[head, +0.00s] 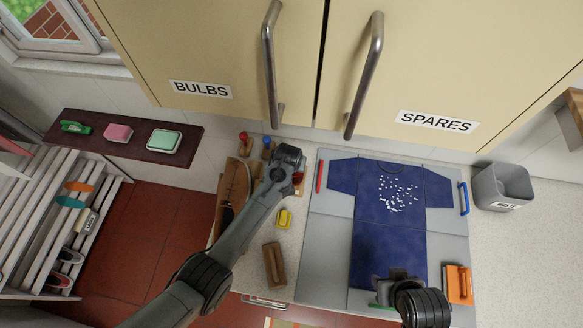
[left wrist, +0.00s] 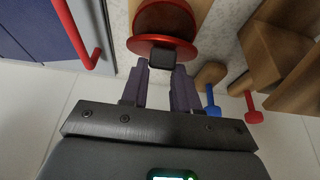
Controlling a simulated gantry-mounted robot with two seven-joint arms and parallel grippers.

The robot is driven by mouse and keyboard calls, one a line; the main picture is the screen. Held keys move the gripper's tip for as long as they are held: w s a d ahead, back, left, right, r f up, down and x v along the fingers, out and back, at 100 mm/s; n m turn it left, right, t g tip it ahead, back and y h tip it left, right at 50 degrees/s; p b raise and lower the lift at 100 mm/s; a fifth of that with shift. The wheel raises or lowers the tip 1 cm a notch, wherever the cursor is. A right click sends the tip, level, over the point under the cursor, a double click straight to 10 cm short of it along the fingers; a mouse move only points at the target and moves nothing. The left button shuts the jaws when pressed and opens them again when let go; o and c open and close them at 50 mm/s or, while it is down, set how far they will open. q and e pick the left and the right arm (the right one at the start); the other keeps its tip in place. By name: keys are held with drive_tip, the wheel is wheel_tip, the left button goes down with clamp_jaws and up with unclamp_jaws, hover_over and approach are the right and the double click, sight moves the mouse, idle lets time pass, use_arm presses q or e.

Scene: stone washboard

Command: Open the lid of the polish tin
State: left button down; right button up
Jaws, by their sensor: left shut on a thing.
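The polish tin (head: 299,178) is a small red patch beside my left gripper in the head view, mostly hidden by it. In the left wrist view the red round tin (left wrist: 165,18) has a wider red rim facing me, with a dark tab (left wrist: 163,58) at its edge. My left gripper (left wrist: 162,72) has its fingers on both sides of this tab and is shut on it; the gripper also shows in the head view (head: 297,172). I cannot tell whether the lid is raised. My right gripper (head: 397,278) is over the lower part of the blue shirt, its fingers unclear.
A grey board (head: 330,235) with a blue shirt (head: 390,210) lies right of the tin. A yellow item (head: 284,219), a wooden brush (head: 274,264) and blue and red pegs stand near my left arm. A grey bin (head: 503,187) is at right. Cupboard doors hang above.

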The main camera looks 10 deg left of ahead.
use_arm(q)
drive_tip(key=shift+w+r, duration=0.3)
drive_tip(key=shift+w, duration=0.15)
drive_tip(key=c, duration=1.3)
unclamp_jaws()
drive_tip(key=o, duration=0.5)
drive_tip(key=shift+w, duration=0.2)
drive_tip(key=shift+c, duration=0.2)
drive_tip(key=shift+s+f, duration=0.1)
drive_tip(key=shift+s, duration=0.1)
drive_tip(key=v, duration=1)
drive_tip(key=shift+s+r+p, duration=0.25)
drive_tip(key=shift+r+p, duration=0.05)
drive_tip(key=shift+r, duration=0.05)
